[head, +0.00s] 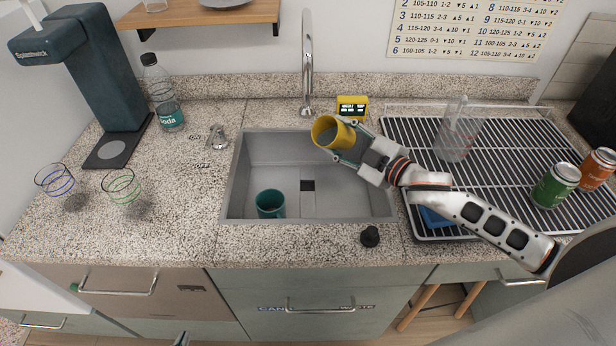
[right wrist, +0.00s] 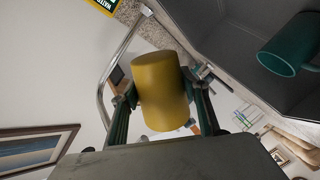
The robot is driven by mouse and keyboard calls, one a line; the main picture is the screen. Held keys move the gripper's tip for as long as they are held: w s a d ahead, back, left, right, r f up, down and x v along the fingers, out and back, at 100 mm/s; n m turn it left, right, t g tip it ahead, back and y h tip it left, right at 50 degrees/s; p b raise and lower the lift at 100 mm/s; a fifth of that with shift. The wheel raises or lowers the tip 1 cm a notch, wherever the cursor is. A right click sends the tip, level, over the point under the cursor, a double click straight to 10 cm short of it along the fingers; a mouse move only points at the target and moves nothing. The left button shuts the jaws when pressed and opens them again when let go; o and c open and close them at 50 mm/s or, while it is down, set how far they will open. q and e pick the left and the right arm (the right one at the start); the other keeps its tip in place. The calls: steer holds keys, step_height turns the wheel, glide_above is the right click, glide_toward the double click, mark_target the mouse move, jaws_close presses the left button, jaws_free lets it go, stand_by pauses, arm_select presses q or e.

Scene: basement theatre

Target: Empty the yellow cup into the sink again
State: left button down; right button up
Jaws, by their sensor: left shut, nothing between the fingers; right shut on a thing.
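The yellow cup (head: 344,133) is held by my right gripper (head: 348,142) above the back right part of the sink (head: 228,190). The cup is tilted, with its mouth toward the left in the head view; I see no liquid stream from it. In the right wrist view the yellow cup (right wrist: 162,92) sits between the two fingers, its inside hidden. A teal cup (head: 270,203) stands in the sink at the front left and also shows in the right wrist view (right wrist: 288,45). Only a small tip of my left gripper (head: 181,339) shows at the bottom edge.
The tall faucet (head: 307,65) rises behind the sink. A yellow display box (head: 352,107) stands behind the cup. Two glasses, a soda bottle (head: 161,95) and a drink machine (head: 100,80) are at left.

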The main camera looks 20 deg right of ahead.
mark_target(329, 147)
steer(key=shift+a+f+n+h, duration=0.1)
steer(key=shift+f+n+h, duration=0.15)
steer(key=shift+n, duration=0.7)
steer(key=shift+a+f+n+h, duration=0.15)
steer(key=shift+f+n, duration=0.2)
steer(key=shift+n, duration=0.6)
stand_by(0.7)
steer(key=shift+s+a+f+n+b, duration=0.15)
steer(key=shift+a+f+n, duration=0.2)
steer(key=shift+f, duration=0.2)
steer(key=shift+s+a+f+n+b, duration=0.15)
steer(key=shift+a+f+n, duration=0.15)
steer(key=shift+f, duration=0.25)
steer(key=shift+s+a+r+n+h, duration=0.15)
steer(key=shift+r+n, duration=0.15)
steer(key=shift+n, duration=0.3)
steer(key=shift+w+a+r+n+h, duration=0.15)
steer(key=shift+r+n, duration=0.1)
steer(key=shift+n, duration=0.3)
stand_by(0.4)
